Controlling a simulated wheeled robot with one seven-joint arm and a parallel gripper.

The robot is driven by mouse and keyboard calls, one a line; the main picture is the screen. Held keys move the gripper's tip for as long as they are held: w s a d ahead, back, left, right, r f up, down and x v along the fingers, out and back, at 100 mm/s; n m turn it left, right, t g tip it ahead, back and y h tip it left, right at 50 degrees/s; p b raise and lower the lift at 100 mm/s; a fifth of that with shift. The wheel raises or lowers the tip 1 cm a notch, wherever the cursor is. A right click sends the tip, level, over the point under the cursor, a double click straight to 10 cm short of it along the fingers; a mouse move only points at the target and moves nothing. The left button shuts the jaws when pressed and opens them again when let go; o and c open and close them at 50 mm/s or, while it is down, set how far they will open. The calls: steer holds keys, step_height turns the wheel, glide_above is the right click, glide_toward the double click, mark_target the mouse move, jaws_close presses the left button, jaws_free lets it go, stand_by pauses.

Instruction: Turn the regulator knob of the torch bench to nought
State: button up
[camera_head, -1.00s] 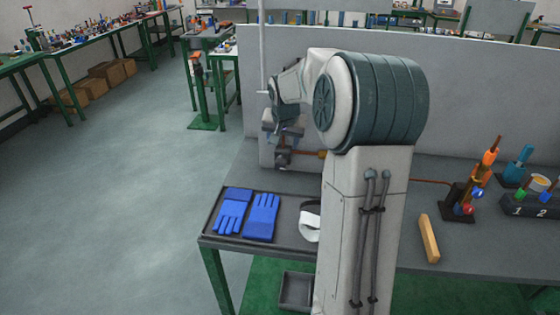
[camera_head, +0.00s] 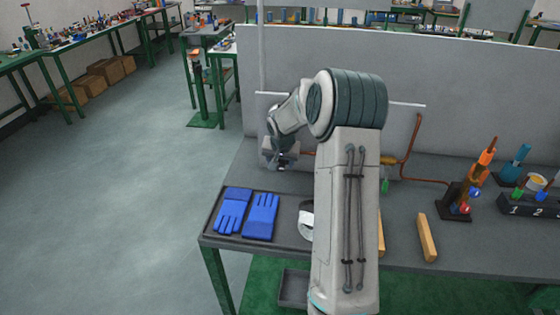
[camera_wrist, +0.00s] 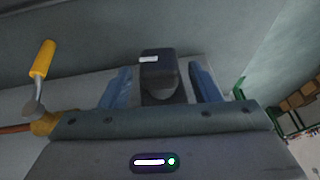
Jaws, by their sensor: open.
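In the wrist view a dark knob-like block (camera_wrist: 158,66) with a white mark on top, likely the regulator knob, sits between the two blue fingers of my gripper (camera_wrist: 162,84). The fingers are apart, with a gap on each side of the block. I cannot read its setting. In the head view my gripper (camera_head: 280,157) is at the left end of the upright grey panel (camera_head: 396,122) on the torch bench (camera_head: 290,180) and hides the knob there. The torch (camera_head: 484,165) stands on a dark stand at the right.
A yellow lever (camera_wrist: 43,58) on a brass fitting is left of my gripper. A copper pipe (camera_head: 410,148) runs past a brass valve (camera_head: 388,160) with a green handle. Blue gloves (camera_head: 262,215) lie in a tray at the front left. A wooden block (camera_head: 427,238) lies right of my arm.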

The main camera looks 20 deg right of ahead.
steer(key=c, duration=1)
steer(key=shift+f+b, duration=0.1)
steer(key=shift+b, duration=0.3)
